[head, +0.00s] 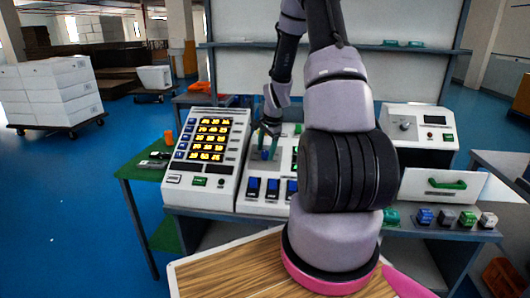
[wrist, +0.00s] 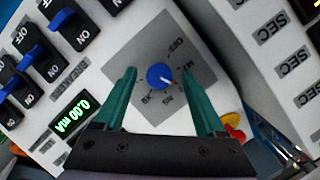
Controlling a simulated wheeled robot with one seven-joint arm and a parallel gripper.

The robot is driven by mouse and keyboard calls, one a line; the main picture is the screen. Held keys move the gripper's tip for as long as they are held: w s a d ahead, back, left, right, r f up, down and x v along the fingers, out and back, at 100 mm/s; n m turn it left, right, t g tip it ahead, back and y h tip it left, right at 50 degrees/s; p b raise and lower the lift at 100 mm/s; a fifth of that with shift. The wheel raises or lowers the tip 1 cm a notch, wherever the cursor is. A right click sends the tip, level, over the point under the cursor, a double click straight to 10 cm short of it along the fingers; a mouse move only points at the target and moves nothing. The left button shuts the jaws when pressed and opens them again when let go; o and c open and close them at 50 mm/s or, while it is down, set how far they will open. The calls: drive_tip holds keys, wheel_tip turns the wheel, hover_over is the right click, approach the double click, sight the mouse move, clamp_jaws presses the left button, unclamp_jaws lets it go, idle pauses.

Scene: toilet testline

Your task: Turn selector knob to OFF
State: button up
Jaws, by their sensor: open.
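The selector knob (wrist: 159,74) is blue and round with a pale pointer mark, set on a grey square plate (wrist: 133,50) with labels around it. OFF is at its upper right in the wrist view. The pointer mark appears to face lower right, away from OFF. My gripper (wrist: 158,70) has green fingers, spread wide, one on each side of the knob with clear gaps. It holds nothing. In the head view my gripper (head: 270,130) is over the white control panel (head: 262,208); the knob there is small and partly hidden by the fingers.
Blue rocker switches (wrist: 67,22) and a green-lit display (wrist: 72,117) lie left of the plate. A red and yellow button (wrist: 233,127) is close to the right finger. A panel with lit yellow digits (head: 208,140) stands to the left, a white box with a dial (head: 418,127) to the right.

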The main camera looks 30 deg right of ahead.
drive_tip(key=shift+w+f, duration=0.15)
drive_tip(key=shift+f, duration=0.35)
clamp_jaws()
